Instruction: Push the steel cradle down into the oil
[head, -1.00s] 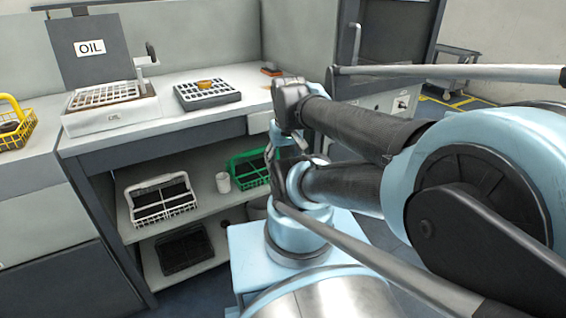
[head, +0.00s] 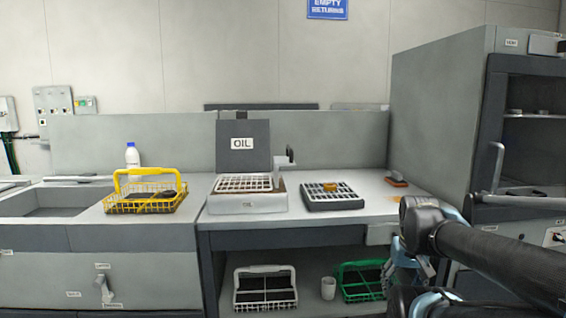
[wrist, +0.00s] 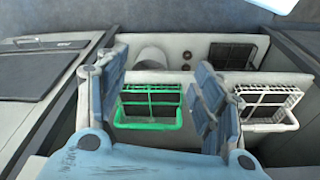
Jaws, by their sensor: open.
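The steel cradle (head: 244,182), a wire grid, sits at the top of the white oil bath (head: 248,204) on the worktop. A grey upright with a handle (head: 284,162) stands at its right end. The dark raised lid (head: 228,148) behind it carries an OIL sign. How deep the cradle sits is hard to tell. My gripper (wrist: 157,72) is open and empty in the wrist view, pointing at the shelves below the worktop, with a green basket (wrist: 148,122) between and beyond its fingers. It is well away from the cradle, which the wrist view does not show.
A dark rack (head: 332,196) with a small orange-brown item stands right of the bath. A yellow basket (head: 146,200) stands left. A white basket (head: 265,300) and a white cup (head: 328,288) are on the shelf below. A grey cabinet (head: 440,110) bounds the right.

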